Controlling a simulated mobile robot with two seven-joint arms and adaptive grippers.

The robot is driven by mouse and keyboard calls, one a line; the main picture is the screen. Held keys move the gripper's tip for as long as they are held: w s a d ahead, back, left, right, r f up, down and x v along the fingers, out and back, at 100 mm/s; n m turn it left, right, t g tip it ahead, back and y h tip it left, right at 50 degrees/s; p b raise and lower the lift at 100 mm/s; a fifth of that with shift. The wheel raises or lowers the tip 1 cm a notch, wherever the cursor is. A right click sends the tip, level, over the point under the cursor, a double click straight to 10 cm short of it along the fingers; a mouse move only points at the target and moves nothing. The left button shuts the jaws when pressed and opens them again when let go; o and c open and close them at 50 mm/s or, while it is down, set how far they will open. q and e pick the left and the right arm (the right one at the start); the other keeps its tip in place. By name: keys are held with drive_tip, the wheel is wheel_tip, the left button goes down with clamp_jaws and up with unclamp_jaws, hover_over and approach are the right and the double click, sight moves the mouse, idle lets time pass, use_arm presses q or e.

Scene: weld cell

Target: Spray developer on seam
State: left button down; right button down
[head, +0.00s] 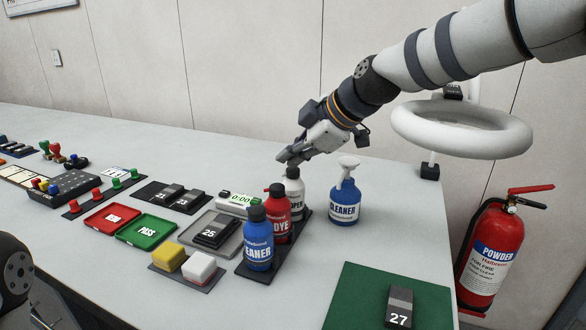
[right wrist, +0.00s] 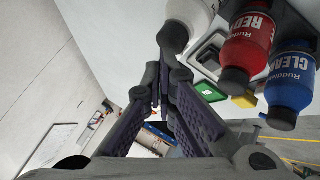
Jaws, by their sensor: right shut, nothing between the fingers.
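The white developer can (head: 294,187) with a dark cap stands upright at the back of a black rack, its label partly hidden by the red can. My right gripper (head: 287,156) is just above and beside its cap, shut and empty; I cannot tell whether they touch. In the right wrist view, the can (right wrist: 192,12) is at the top, beside the fingertips (right wrist: 165,62). Dark block 25 (head: 216,232) lies on a grey tray, and block 27 (head: 399,309) lies on a green mat (head: 353,296). I cannot make out a seam on either. My left gripper is out of view.
A red dye can (head: 276,212) and a blue cleaner can (head: 258,240) share the rack. A blue spray bottle (head: 345,195) stands right of it. A white ring lamp (head: 462,128) overhangs the right side. Red and green trays (head: 145,230) lie left. Bare table lies behind the rack.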

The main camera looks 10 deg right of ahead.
sight(292, 171)
drive_tip(key=shift+r, duration=2.25)
